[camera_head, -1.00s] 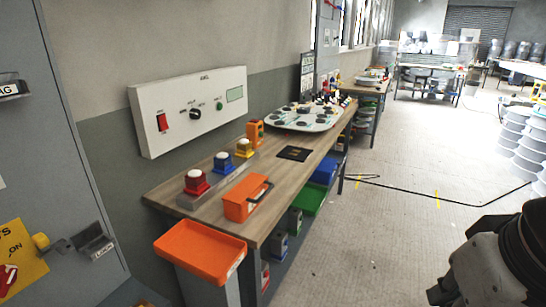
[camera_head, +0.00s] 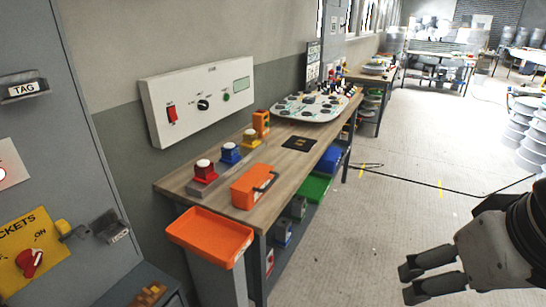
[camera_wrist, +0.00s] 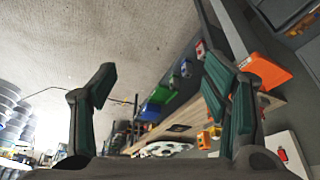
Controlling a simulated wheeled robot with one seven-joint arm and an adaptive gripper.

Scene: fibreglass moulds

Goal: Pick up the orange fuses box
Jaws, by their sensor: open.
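The orange fuses box (camera_head: 248,188), with a dark handle, sits on the near part of the wooden workbench (camera_head: 300,165) in the head view. It stands behind a shallow orange tray (camera_head: 210,236). My gripper (camera_head: 408,284) is at the lower right of the head view, over the floor, well apart from the box and to its right. Its fingers are spread and empty. In the wrist view my open gripper (camera_wrist: 160,75) frames the floor and the bench side; I cannot clearly make out the box there, as a finger covers part of the bench.
Red, blue and yellow button units (camera_head: 229,153) line the bench behind the box. A black mat (camera_head: 299,143) and a white board (camera_head: 310,108) lie farther along. Green and blue bins (camera_head: 314,188) stand below. A cable (camera_head: 410,184) crosses the otherwise open floor.

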